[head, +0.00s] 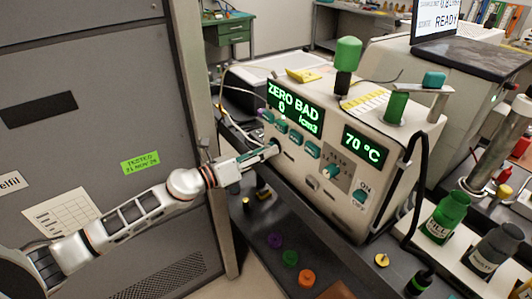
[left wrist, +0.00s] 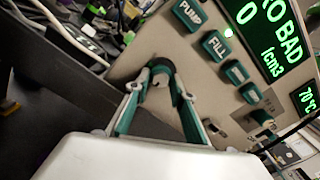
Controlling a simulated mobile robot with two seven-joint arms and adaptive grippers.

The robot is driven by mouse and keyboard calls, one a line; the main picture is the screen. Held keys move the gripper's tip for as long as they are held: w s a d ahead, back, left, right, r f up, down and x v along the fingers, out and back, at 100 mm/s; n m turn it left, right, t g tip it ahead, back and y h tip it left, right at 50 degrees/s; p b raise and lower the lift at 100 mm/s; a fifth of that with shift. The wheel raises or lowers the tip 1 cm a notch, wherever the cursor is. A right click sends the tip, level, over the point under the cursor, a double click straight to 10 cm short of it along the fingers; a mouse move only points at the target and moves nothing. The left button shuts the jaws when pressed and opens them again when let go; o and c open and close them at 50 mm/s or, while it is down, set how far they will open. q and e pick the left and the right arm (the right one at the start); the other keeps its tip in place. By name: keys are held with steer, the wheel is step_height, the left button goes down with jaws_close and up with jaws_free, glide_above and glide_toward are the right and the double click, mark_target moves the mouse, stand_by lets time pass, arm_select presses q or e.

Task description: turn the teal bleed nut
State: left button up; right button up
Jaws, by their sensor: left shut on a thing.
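The beige particle instrument (head: 345,190) stands on a dark bench with its front panel facing me. My left gripper (head: 273,151) reaches in from the left to the lower left of that panel. In the left wrist view the fingertips of my left gripper (left wrist: 162,78) close around a small round fitting (left wrist: 163,66) at the panel's lower left edge, which I take to be the bleed nut. The fingers hide most of it and its teal colour is not clear. My right gripper is not in view.
Teal buttons PUMP (left wrist: 189,14) and FILL (left wrist: 216,46) sit close to the left fingers. A teal knob (head: 333,170) is further right. Purple, green and orange caps (head: 306,277) lie on the bench in front. A grey cabinet (head: 100,100) fills the left side.

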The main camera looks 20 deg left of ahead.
arm_select(q)
steer(key=shift+f, duration=0.2)
steer(key=o, duration=1.1)
steer(key=shift+s+a+r, duration=0.1)
steer(key=shift+s+a, duration=0.05)
steer(key=shift+c, duration=0.2)
steer(key=v, duration=1.2)
